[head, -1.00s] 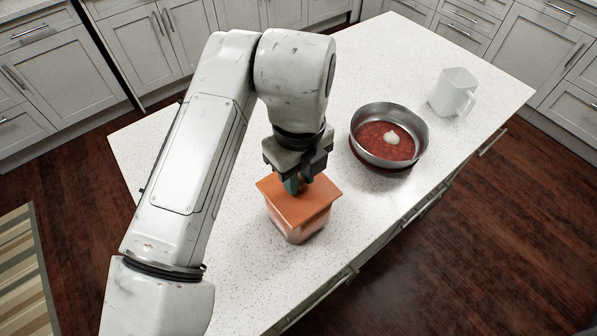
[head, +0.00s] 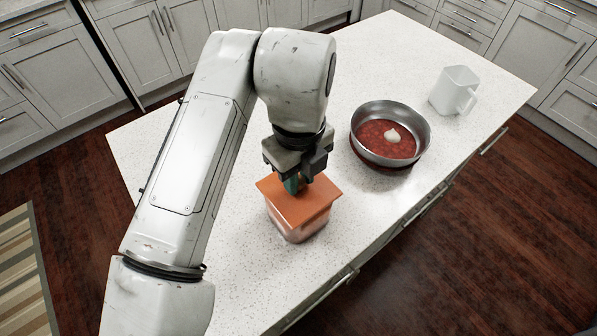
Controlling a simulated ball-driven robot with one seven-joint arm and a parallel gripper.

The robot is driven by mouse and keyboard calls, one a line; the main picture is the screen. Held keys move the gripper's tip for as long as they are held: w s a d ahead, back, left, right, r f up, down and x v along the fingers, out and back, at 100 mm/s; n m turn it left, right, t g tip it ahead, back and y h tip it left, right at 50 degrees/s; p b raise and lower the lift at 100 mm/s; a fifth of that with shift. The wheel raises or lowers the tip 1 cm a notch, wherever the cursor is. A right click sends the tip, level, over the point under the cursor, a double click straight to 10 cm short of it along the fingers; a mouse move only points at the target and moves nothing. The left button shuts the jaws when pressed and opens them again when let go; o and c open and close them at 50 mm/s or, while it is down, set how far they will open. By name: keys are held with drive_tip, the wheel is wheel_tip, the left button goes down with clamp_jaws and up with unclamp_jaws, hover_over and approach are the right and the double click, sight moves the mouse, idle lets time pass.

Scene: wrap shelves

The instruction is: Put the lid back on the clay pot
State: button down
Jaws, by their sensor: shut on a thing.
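The square orange lid (head: 305,207) lies over the top of the squat clay pot (head: 297,233), which stands on the white counter. Only the pot's pinkish-grey lower walls show below the lid; its rim is hidden. I cannot tell whether the lid rests fully on the rim or sits just above it. My gripper (head: 292,184) points down over the back left part of the lid. It is shut on the lid by a small teal part, seen between the fingers, that looks like the handle.
A white mug (head: 454,91) stands farther back right. The white speckled counter (head: 375,215) is clear around the pot, with its front edge at lower right.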

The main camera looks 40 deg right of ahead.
idle(0.3)
drive_tip(key=c, duration=0.8)
unclamp_jaws()
drive_tip(key=o, duration=0.4)
drive_tip(key=shift+o, duration=0.2)
drive_tip(key=shift+r+p, duration=2.45)
drive_tip(key=shift+r, duration=1.05)
drive_tip(key=shift+c, duration=0.4)
